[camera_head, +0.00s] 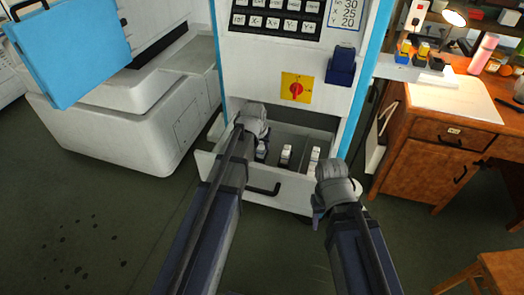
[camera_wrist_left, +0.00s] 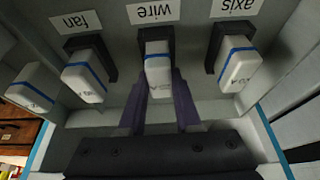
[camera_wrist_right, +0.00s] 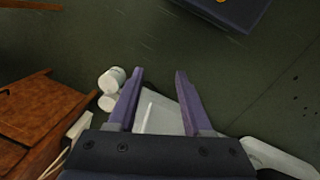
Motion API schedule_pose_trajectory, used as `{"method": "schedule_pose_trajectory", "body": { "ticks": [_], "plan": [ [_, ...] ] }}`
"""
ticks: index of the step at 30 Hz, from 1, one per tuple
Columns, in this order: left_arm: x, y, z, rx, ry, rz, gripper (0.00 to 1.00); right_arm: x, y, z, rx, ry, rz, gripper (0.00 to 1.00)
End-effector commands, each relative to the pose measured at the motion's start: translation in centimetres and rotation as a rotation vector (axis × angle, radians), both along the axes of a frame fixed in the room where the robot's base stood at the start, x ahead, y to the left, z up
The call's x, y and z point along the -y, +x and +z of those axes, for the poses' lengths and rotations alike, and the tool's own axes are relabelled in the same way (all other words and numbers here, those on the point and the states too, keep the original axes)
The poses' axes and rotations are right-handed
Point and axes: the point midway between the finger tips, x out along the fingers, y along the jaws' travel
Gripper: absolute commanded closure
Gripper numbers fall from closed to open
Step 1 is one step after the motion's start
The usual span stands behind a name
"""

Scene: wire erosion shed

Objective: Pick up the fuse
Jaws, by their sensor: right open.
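White fuses with blue bands sit in the open grey drawer (camera_head: 231,172). In the left wrist view, the fuse at the label "wire" (camera_wrist_left: 158,72) is in the middle, against its dark holder. The "fan" fuse (camera_wrist_left: 84,80) is to its left and the "axis" fuse (camera_wrist_left: 238,68) to its right. Another fuse (camera_wrist_left: 30,88) is at the far left. My left gripper (camera_wrist_left: 161,82) has its purple fingers on both sides of the "wire" fuse and appears shut on it. My right gripper (camera_wrist_right: 158,78) is open and empty, pointing at the floor.
The drawer is in a white machine cabinet with a red switch (camera_head: 296,89). A wooden desk (camera_head: 430,150) with a lamp stands to the right. A blue panel (camera_head: 70,50) is at upper left.

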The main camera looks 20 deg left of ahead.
Motion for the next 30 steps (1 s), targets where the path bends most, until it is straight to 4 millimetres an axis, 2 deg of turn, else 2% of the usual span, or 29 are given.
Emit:
{"method": "schedule_pose_trajectory", "body": {
  "ticks": [1, 8, 23, 30],
  "plan": [
    [0.0, 0.0, 0.0, 0.000, 0.000, 0.000, 0.75, 0.0, 0.0, 0.0, 0.000, 0.000, 0.000, 0.50],
    [0.0, 0.0, 0.0, 0.000, 0.000, 0.000, 1.00, 0.0, 0.0, 0.0, 0.000, 0.000, 0.000, 0.50],
    [0.0, 0.0, 0.1, 0.000, 0.000, 0.000, 1.00, 0.0, 0.0, 0.1, 0.000, 0.000, 0.000, 0.50],
    [0.0, 0.0, 1.6, 0.000, 0.000, 0.000, 1.00, 0.0, 0.0, 1.6, 0.000, 0.000, 0.000, 0.50]
  ]
}}
